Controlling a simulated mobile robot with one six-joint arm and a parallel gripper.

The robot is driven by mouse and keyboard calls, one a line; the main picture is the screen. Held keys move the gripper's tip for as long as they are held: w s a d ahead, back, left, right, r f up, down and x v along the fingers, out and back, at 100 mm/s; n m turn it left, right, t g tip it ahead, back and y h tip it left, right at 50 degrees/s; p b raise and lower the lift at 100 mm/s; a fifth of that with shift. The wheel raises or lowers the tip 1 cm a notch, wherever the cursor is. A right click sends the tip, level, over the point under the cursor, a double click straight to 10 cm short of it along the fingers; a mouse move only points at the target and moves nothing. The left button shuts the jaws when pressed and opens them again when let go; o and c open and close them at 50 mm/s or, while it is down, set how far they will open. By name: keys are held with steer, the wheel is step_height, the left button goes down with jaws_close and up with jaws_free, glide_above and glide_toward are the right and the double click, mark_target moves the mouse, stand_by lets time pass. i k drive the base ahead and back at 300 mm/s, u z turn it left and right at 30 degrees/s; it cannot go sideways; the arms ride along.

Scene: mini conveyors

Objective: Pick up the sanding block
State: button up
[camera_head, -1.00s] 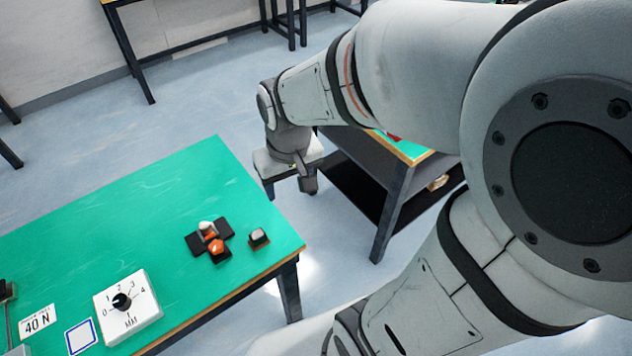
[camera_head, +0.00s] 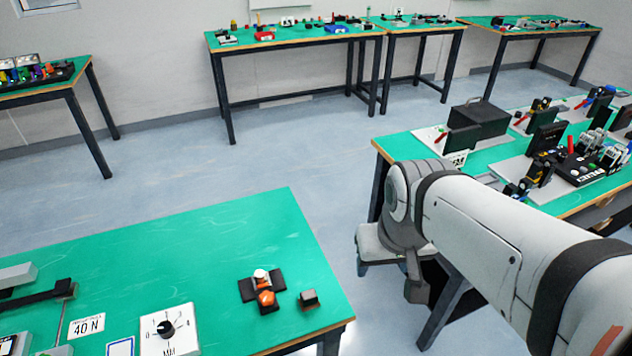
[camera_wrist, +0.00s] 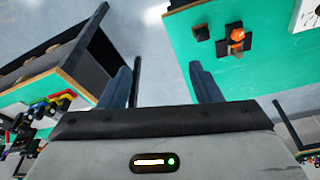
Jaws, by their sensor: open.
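A small dark block with a greyish top and a brown lower edge (camera_head: 308,299), which looks like the sanding block, sits on the green table near its right corner. It also shows in the wrist view (camera_wrist: 202,33), beyond the right finger. My gripper (camera_head: 389,278) hangs over the floor gap right of that table, apart from the block. In the wrist view its two fingers (camera_wrist: 162,85) stand wide apart with nothing between them.
An orange and white piece on a black cross-shaped base (camera_head: 262,288) stands just left of the block. A white dial box (camera_head: 168,335) is farther left. Another green table (camera_head: 400,148) with several fixtures is close to my arm. The table's back half is clear.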

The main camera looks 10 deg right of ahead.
mark_target(308, 299)
steer(key=z, duration=1.55)
steer(key=k, duration=1.4)
steer(key=u, duration=1.35)
steer(key=i, duration=1)
steer(key=u, duration=0.05)
